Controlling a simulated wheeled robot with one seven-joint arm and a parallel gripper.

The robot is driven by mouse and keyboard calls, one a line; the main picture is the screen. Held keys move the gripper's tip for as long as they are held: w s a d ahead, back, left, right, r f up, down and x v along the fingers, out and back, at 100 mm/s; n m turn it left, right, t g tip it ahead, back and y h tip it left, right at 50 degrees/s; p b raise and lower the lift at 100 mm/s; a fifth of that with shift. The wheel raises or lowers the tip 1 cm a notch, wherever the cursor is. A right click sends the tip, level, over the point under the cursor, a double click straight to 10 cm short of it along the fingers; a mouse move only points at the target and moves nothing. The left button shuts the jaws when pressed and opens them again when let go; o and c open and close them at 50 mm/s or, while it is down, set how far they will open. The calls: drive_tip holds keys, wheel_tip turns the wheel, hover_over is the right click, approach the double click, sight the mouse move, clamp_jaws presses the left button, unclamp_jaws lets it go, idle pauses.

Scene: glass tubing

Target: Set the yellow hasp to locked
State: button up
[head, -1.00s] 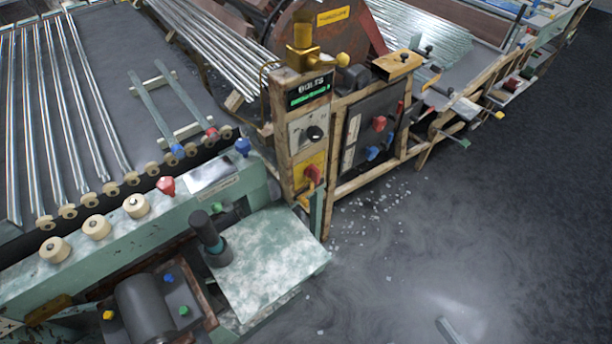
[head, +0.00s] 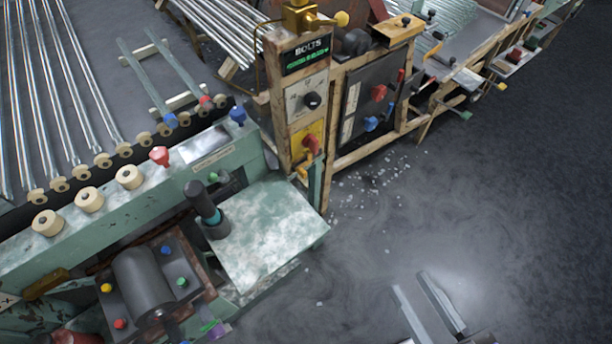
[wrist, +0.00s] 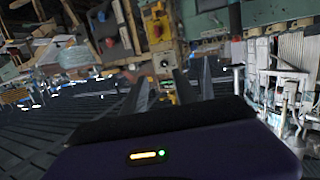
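My gripper (head: 410,282) enters at the bottom right of the head view, over bare floor. Its two grey fingers are apart with nothing between them. They also show apart in the wrist view (wrist: 172,76). No part is clearly readable as the hasp. A small orange-yellow piece (head: 301,172) sits low on the wooden post, below a red handle (head: 311,144) on a yellow plate. An olive-yellow bar (head: 46,284) lies on the green machine at the lower left. I cannot tell which is the hasp, or its setting. My gripper is apart from both.
The post carries a "BOLTS" display (head: 307,52) and a black knob (head: 312,100). A dark panel (head: 371,98) with red and blue knobs stands to its right. A green-white table (head: 262,228) juts out in front. Open floor (head: 500,190) lies at the right.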

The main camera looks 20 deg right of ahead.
sight(306, 176)
drive_tip(key=w+f+m+y+b, duration=0.1)
drive_tip(key=w+f+m+b, duration=0.3)
drive_tip(key=w+f+m, duration=0.3)
drive_tip(key=w+a+f+m+t+y+b, duration=0.1)
drive_tip(key=w+f+m+b, duration=0.3)
drive_tip(key=w+f+m, duration=0.4)
drive_tip(key=w+a+f+m+y+b, duration=0.1)
drive_tip(key=w+f+m+y+b, duration=0.2)
drive_tip(key=w+m, duration=1.4)
drive_tip(key=shift+w+a+f+b, duration=0.1)
drive_tip(key=shift+w+f+b, duration=0.2)
drive_tip(key=shift+w+f, duration=0.7)
drive_tip(key=shift+w+f+b, duration=0.35)
drive_tip(key=shift+w+f, duration=0.15)
drive_tip(key=shift+w, duration=0.95)
drive_tip(key=shift+w+a+f+b, duration=0.1)
drive_tip(key=shift+w+f+b, duration=0.2)
drive_tip(key=shift+w+f, duration=0.7)
drive_tip(key=shift+w+r, duration=0.2)
drive_tip(key=shift+r, duration=0.1)
clamp_jaws()
drive_tip(key=shift+d, duration=0.1)
